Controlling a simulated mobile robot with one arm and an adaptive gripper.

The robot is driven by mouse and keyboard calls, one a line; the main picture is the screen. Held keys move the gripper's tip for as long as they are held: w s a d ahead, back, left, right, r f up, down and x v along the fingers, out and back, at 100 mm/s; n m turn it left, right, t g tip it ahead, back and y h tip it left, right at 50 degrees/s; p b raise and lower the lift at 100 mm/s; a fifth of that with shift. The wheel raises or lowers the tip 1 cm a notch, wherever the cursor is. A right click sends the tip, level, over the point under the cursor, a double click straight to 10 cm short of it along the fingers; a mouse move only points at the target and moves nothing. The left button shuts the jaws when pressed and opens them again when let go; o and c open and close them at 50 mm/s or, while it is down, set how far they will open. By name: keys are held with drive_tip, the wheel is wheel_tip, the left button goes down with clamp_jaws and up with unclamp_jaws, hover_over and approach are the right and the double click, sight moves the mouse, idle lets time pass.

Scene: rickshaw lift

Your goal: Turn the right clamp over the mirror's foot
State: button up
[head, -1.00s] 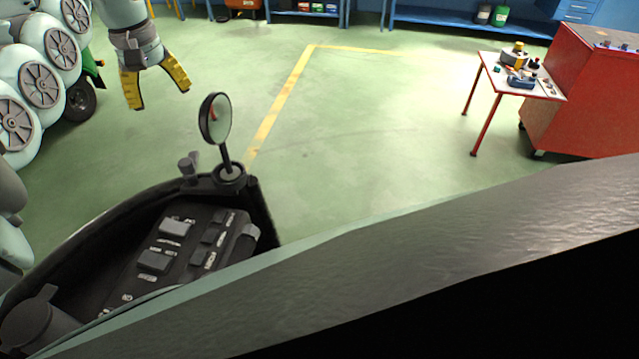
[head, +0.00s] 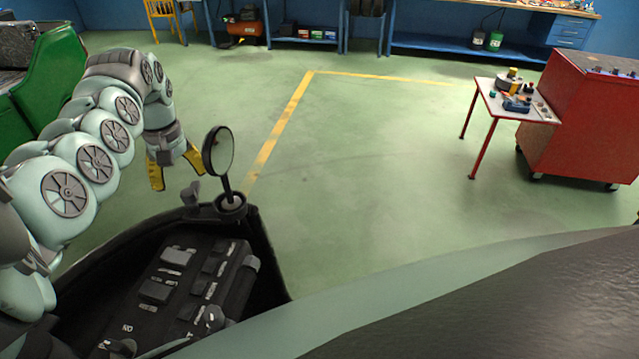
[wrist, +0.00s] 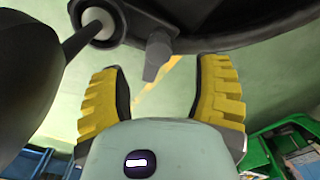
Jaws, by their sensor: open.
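The round mirror (head: 218,151) stands upright on a thin black stem. Its foot (head: 231,204) sits in a ring on the black console's rim; the foot also shows in the wrist view (wrist: 97,26). A grey clamp lever (head: 190,194) sticks up from the rim just left of the foot, turned away from it, not over it. In the wrist view the lever (wrist: 158,56) lies between my yellow fingertips, apart from both. My gripper (head: 174,172) is open and empty, pointing down just beyond the lever in the head view. No other clamp shows clearly by the foot.
The black console (head: 150,285) with switches lies in front of the mirror. The mirror's back (wrist: 28,85) is close to my left finger in the wrist view. A green machine (head: 45,85) stands at left.

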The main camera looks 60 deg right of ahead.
sight(187, 192)
drive_tip(key=shift+s+d+f+p, duration=0.1)
drive_tip(key=shift+f+p, duration=0.1)
drive_tip(key=shift+f, duration=1.15)
drive_tip(key=shift+d+f+p, duration=0.1)
drive_tip(key=shift+f+p, duration=0.05)
drive_tip(key=shift+f, duration=1.15)
drive_tip(key=shift+o, duration=0.3)
drive_tip(key=shift+a, duration=0.15)
clamp_jaws()
